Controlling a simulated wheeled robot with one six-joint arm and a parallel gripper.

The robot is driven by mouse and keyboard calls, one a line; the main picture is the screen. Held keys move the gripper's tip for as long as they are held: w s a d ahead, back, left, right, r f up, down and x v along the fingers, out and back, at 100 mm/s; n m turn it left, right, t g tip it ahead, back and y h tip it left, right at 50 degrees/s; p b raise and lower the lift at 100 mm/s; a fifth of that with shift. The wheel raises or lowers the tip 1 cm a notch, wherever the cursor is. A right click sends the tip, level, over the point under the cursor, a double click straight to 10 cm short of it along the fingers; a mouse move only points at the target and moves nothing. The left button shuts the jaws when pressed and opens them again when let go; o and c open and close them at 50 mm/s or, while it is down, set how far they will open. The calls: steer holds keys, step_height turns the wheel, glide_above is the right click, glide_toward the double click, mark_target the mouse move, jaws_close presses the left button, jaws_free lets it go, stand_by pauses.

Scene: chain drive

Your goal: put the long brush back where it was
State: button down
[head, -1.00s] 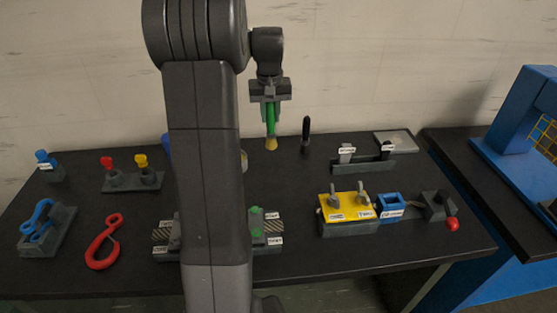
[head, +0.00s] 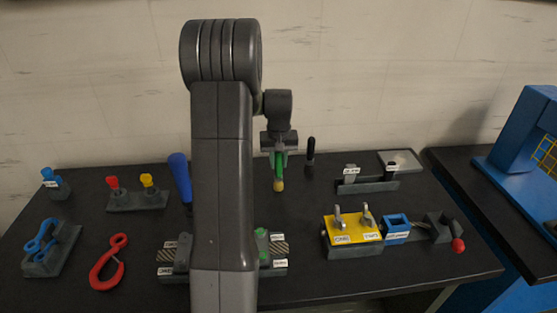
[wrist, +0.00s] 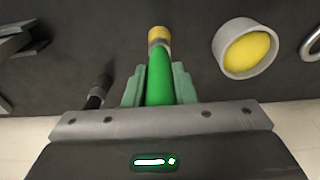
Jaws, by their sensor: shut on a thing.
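My gripper (head: 279,154) is shut on the green handle of a brush (head: 279,170) with a yellow tip, which I take as the long brush. The brush hangs tip down over the back middle of the table. In the wrist view the brush (wrist: 160,78) sits between the green jaw pads, its yellow tip pointing away from me. Whether the tip touches the table is unclear. A grey cup (wrist: 246,48) with yellow inside stands to the right of the brush in the wrist view. The place the brush came from cannot be told for certain.
A black-handled upright tool (head: 310,152) stands close right of my gripper. A blue handle (head: 180,178) stands to the left. A yellow block (head: 352,229) with clips is at the front right, and a red hook (head: 108,263) at the front left. My arm hides part of the middle.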

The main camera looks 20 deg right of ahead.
steer(key=shift+f, duration=0.2)
steer(key=c, duration=1.2)
jaws_free()
steer(key=shift+r, duration=0.1)
steer(key=r, duration=0.8)
steer(key=s+r+b, duration=0.1)
steer(key=r, duration=0.3)
steer(key=shift+a+r, duration=0.15)
